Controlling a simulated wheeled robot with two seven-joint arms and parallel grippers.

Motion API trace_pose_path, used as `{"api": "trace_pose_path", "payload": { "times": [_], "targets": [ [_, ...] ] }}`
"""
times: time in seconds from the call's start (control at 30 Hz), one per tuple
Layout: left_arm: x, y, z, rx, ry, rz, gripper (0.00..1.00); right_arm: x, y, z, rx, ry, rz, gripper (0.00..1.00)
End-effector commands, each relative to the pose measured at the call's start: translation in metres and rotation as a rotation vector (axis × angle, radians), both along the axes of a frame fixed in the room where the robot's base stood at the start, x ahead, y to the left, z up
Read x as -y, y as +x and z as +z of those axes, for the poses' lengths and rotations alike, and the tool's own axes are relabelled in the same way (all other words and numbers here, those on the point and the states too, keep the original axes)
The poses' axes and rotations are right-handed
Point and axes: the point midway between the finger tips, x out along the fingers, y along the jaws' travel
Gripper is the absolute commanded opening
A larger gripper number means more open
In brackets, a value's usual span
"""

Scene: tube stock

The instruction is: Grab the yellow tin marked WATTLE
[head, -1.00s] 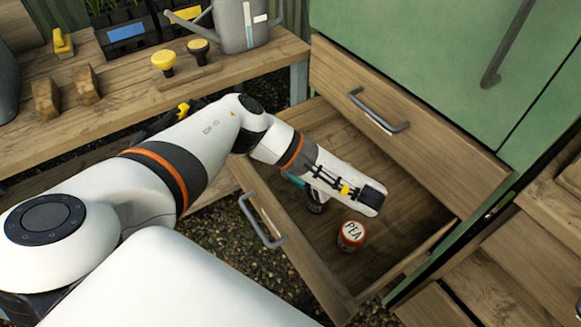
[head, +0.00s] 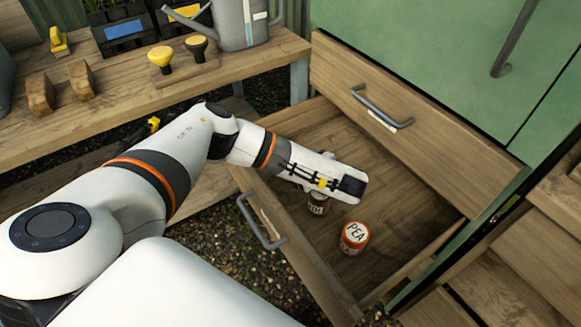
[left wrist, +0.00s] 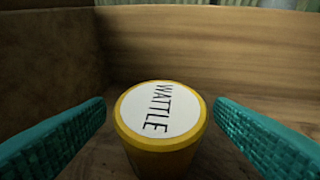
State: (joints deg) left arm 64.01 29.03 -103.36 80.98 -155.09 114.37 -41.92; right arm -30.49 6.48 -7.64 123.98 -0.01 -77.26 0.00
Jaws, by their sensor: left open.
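The yellow tin marked WATTLE (left wrist: 162,116) stands in the left wrist view with its white lid label facing up. My left gripper (left wrist: 160,108) is open, with one teal finger on each side of the tin. Gaps show between both fingers and the tin, so neither touches it. My right gripper is in neither view.
The drawer's right part is clear. A wooden bench (head: 120,105) with a watering can (head: 240,25) stands at upper left.

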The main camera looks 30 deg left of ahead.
Motion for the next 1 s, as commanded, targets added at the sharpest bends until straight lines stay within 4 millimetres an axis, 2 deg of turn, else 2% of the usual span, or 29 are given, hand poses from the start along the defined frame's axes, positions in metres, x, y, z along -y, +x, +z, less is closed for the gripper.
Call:
{"api": "trace_pose_path", "payload": {
  "times": [0.2, 0.5, 0.53, 0.93, 1.0],
  "targets": [
    [0.000, 0.000, 0.000, 0.000, -0.001, -0.001, 0.77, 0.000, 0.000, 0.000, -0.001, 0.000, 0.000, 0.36],
    [0.000, 0.000, 0.000, 0.000, -0.001, -0.001, 0.28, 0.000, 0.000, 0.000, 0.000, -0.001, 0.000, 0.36],
    [0.000, 0.000, 0.001, 0.001, 0.000, -0.001, 0.25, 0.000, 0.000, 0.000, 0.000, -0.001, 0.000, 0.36],
    [0.000, 0.001, 0.006, 0.003, -0.001, -0.001, 0.25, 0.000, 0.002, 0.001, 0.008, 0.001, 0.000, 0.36],
    [0.000, 0.001, 0.010, 0.003, -0.001, -0.001, 0.25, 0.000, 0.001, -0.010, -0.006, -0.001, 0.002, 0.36]
  ]
}}
